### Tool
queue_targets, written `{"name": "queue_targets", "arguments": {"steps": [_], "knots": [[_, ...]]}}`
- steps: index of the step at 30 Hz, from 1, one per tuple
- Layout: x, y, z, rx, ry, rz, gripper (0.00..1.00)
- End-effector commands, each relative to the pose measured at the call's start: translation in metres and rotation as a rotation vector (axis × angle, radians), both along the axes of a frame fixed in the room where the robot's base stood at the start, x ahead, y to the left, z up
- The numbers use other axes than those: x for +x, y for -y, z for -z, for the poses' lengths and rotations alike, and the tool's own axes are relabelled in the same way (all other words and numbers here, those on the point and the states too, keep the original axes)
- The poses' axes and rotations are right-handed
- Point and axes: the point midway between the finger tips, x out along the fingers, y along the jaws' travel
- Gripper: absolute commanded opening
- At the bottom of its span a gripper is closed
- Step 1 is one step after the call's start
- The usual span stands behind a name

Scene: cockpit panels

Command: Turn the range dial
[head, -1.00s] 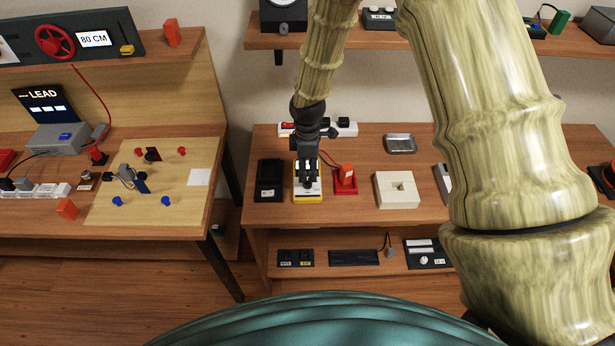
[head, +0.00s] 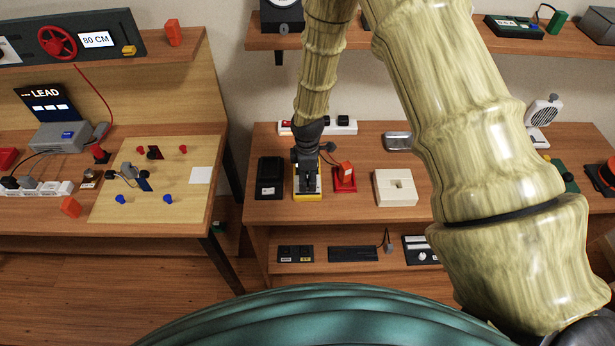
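A yellow-edged device with a pale face (head: 316,194) lies on the middle table, and it looks like a meter. My gripper (head: 308,188) is pointing down right over it and covers most of its face. The range dial itself cannot be made out; it may be hidden under the gripper. I cannot tell whether the fingers touch the device, or whether they are open or shut.
A black device (head: 269,178) stands close on the left, and a red stand with an orange block (head: 345,178) close on the right. A white block with a square recess (head: 396,188) is farther right. A power strip (head: 342,127) lies behind.

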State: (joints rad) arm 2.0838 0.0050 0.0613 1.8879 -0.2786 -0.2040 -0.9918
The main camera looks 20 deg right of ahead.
Motion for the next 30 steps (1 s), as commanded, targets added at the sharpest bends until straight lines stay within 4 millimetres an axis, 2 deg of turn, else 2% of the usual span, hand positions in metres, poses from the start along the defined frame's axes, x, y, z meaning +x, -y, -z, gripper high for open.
{"name": "queue_targets", "arguments": {"steps": [1, 6, 8, 20, 30], "knots": [[0.0, 0.0, 0.0, 0.0, 0.0, 0.0, 0.41], [-0.0001, 0.0, -0.0001, 0.0, 0.0, 0.0, 0.1], [-0.0001, 0.0, -0.0001, 0.0, 0.0, 0.0, 0.0], [0.0001, 0.0, 0.0008, 0.0, 0.0, 0.063, 0.0], [0.0003, 0.0001, 0.0014, 0.0, 0.001, 0.316, 0.0]]}}
